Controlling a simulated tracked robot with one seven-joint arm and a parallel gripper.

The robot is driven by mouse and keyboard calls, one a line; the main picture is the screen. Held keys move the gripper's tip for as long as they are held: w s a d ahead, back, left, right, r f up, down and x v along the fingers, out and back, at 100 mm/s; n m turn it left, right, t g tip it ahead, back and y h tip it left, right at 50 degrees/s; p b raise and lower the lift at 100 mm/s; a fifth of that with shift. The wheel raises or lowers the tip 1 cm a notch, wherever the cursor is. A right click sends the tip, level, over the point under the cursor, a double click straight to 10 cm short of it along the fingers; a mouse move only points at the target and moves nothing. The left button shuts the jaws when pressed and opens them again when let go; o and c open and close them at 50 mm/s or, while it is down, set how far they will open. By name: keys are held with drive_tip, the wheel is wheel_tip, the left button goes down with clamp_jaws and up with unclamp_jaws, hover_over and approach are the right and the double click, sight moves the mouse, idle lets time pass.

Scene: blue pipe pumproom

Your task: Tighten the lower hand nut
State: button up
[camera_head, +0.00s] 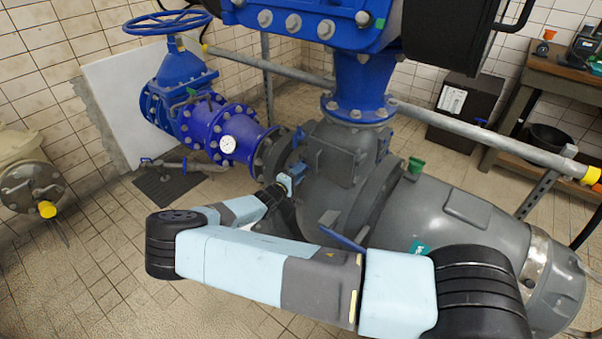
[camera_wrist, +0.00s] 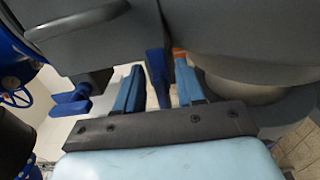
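In the wrist view a slim blue upright piece (camera_wrist: 157,78), which looks like a hand nut's wing, stands between the two blue fingers of my gripper (camera_wrist: 157,62). My gripper is open, one finger on each side, with narrow gaps showing. I cannot tell whether either finger touches it. A second blue winged nut (camera_wrist: 72,101) hangs at the left, outside the fingers. Which of the two is lower I cannot tell. In the head view, blue parts (camera_head: 298,170) show on the near side of the grey pump housing (camera_head: 340,150), close to my arm's end. The fingers cannot be made out there.
The grey housing lies close above the fingers in the wrist view. In the head view, a blue pipe (camera_head: 235,136) with a gauge joins from the left, and a blue strip (camera_head: 343,238) shows behind my arm. The tiled floor (camera_head: 90,270) is clear at lower left.

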drive_tip(key=v, duration=1.2)
drive_tip(key=shift+s+a, duration=0.2)
drive_tip(key=shift+s, duration=0.05)
drive_tip(key=shift+s+f, duration=0.1)
drive_tip(key=shift+f, duration=0.05)
